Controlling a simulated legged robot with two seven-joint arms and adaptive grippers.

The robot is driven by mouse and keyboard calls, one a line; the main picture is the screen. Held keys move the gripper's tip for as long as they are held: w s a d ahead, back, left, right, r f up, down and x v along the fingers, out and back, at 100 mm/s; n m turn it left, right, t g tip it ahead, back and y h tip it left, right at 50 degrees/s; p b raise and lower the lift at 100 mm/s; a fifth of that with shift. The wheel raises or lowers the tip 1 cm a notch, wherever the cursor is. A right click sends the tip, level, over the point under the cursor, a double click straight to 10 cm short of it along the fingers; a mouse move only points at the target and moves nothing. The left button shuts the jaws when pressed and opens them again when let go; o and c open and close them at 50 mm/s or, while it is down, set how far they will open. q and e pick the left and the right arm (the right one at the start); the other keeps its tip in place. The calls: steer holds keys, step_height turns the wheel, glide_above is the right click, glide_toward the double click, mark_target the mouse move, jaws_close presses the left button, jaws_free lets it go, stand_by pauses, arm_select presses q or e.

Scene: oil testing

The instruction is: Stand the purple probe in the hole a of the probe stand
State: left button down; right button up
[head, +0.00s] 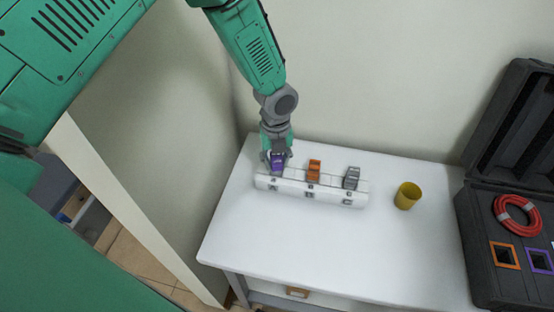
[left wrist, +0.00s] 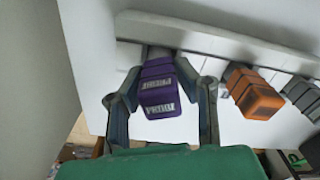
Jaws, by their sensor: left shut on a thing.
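The purple probe (head: 277,162) is at the left end of the white probe stand (head: 330,201) on the table. It also shows in the left wrist view (left wrist: 158,92), between the fingers. My left gripper (head: 276,158) is shut on the purple probe; in the left wrist view a finger lies along each side of it (left wrist: 160,100). The probe's lower end meets the stand at the leftmost position; how deep it sits is hidden. An orange probe (head: 314,170) stands in the middle position and a grey probe (head: 351,178) in the right one. My right gripper is not in view.
A yellow cup (head: 407,196) stands on the white table (head: 270,241) right of the stand. An open black case (head: 486,261) with a red coil (head: 517,215) is at the far right. A wall rises behind the table. The front of the table is clear.

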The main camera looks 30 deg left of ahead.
arm_select(q)
steer(key=shift+f+b, duration=0.3)
steer(key=shift+f, duration=0.2)
steer(key=c, duration=1.5)
jaws_free()
step_height(320, 180, up, 11)
steer(key=p, duration=0.9)
steer(key=shift+s, duration=0.1)
